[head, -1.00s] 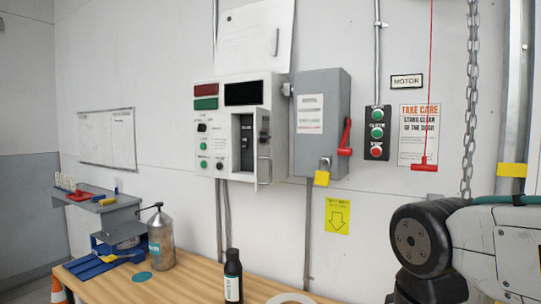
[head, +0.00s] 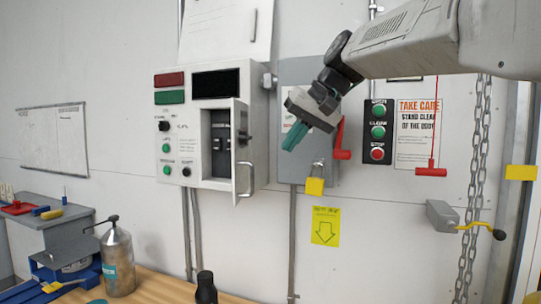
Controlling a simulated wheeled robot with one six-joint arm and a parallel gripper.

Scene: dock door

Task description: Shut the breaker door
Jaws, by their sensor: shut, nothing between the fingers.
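The white control box (head: 205,90) hangs on the wall at the centre left of the head view. Its small breaker door (head: 243,150) stands open, swung out to the right of the dark breaker recess (head: 220,140), with a handle on it. Breaker switches show inside the recess. My gripper (head: 291,136), with teal fingers, is shut and empty. It appears to the right of the open door, in front of the grey disconnect box, apart from the door in the picture.
The grey disconnect box (head: 290,75) has a red lever (head: 341,140) and a yellow padlock (head: 315,186). A push-button station (head: 377,132) and hanging chain (head: 477,150) are to the right. Below is a wooden bench (head: 160,288) with a spray bottle (head: 117,260) and dark bottle (head: 206,290).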

